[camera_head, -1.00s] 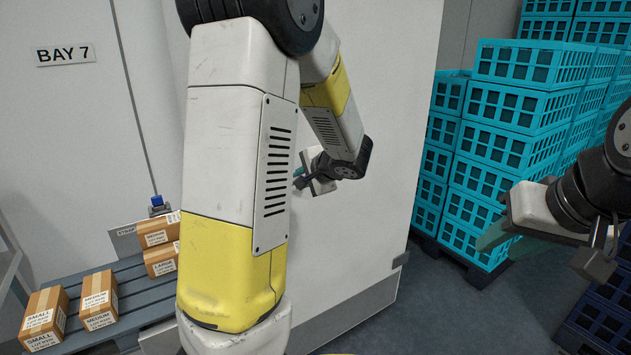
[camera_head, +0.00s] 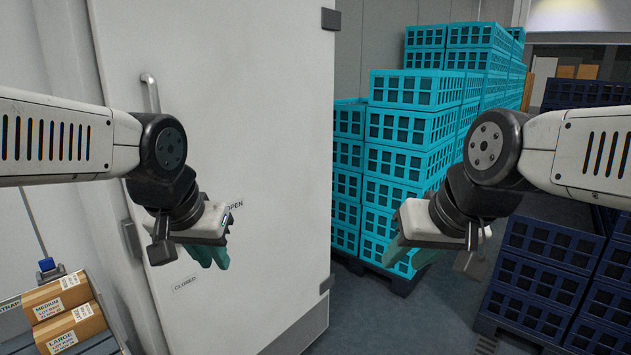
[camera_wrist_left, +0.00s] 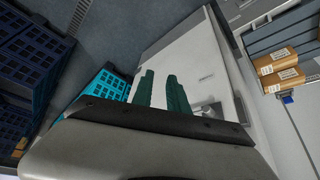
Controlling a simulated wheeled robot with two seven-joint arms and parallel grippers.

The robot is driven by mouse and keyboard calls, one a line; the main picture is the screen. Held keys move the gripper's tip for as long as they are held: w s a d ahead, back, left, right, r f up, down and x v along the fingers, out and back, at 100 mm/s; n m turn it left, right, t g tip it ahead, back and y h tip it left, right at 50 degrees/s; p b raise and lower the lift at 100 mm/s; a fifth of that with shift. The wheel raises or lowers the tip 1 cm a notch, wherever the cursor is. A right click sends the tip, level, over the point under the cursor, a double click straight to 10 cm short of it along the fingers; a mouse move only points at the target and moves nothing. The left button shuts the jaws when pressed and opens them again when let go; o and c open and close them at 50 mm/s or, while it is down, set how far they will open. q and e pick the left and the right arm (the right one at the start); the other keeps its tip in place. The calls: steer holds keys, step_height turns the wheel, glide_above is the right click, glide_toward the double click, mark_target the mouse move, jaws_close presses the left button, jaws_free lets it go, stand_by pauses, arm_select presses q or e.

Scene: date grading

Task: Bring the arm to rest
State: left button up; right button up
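My left gripper (camera_head: 212,256) hangs from the left arm, in front of the large white door. Its two green fingers show apart in the left wrist view (camera_wrist_left: 160,93), with an empty gap between them. My right gripper (camera_head: 402,252) hangs at about the same height, in front of the teal crates. Its fingers are partly hidden by its own body, and their spacing cannot be made out. No held object shows at either gripper. Both arms are bent, with the forearms coming in from the sides.
The white door (camera_head: 270,150) stands behind the left gripper. Stacked teal crates (camera_head: 410,130) stand behind the right one, with dark blue crates (camera_head: 540,265) at the right. Cartons (camera_head: 68,330) lie at lower left. Floor (camera_head: 420,325) shows clear between.

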arm_select(q)
steer(key=shift+t+h, duration=0.4)
steer(key=shift+h, duration=0.4)
steer(key=s+d+r, duration=0.2)
steer(key=d, duration=0.1)
steer(key=shift+s+d, duration=0.2)
steer(key=shift+s, duration=0.05)
arm_select(e)
steer(key=shift+o, duration=0.4)
